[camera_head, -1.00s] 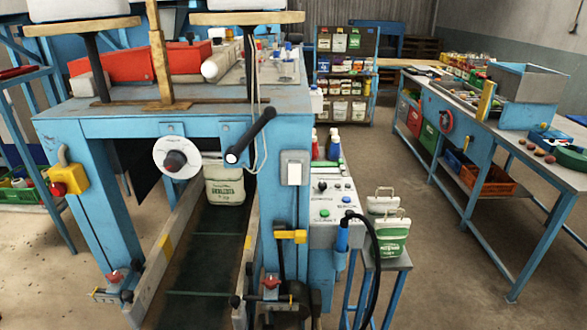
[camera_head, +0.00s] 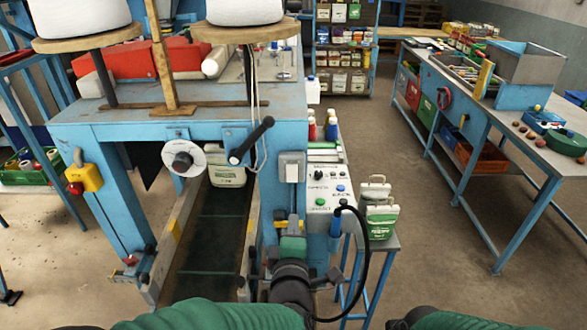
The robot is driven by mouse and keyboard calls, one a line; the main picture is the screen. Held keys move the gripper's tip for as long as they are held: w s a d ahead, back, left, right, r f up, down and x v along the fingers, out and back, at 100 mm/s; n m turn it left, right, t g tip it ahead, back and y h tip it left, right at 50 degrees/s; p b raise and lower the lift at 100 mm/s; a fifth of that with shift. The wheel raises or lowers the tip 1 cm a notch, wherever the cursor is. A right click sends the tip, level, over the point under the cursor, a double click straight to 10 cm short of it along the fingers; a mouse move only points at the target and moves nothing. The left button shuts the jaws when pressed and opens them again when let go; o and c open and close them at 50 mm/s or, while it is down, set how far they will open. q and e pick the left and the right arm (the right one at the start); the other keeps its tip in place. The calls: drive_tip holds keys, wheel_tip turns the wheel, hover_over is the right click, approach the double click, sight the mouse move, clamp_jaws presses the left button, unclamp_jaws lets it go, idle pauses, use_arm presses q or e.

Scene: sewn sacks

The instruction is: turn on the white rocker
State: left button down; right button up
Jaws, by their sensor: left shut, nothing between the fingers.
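The white rocker (camera_head: 292,173) sits in a grey plate on the front of the blue machine's right post. It is in plain view, but I cannot tell which way it is tipped. My left gripper (camera_head: 293,220) points up in front of the same post, below the rocker and apart from it in the picture. It is shut and empty, and it partly covers a yellow handle on the post. My right arm's green sleeve (camera_head: 465,321) shows at the bottom edge; its gripper is out of view.
A black lever (camera_head: 251,141) and a round white dial (camera_head: 183,158) are left of the rocker. A control panel (camera_head: 325,188) with several buttons and a black hose are to its right. A sewn sack (camera_head: 227,174) stands on the conveyor (camera_head: 215,235).

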use_arm(q)
drive_tip(key=r+n, duration=0.1)
drive_tip(key=p, duration=0.5)
approach(293, 181)
drive_tip(key=shift+y, duration=0.3)
drive_tip(key=w, duration=0.3)
drive_tip(key=w+f, duration=0.1)
drive_tip(key=w, duration=0.1)
drive_tip(key=shift+w+d, duration=0.25)
drive_tip(key=shift+w, duration=0.1)
drive_tip(key=shift+w+a+f, duration=0.15)
drive_tip(key=shift+w, duration=0.45)
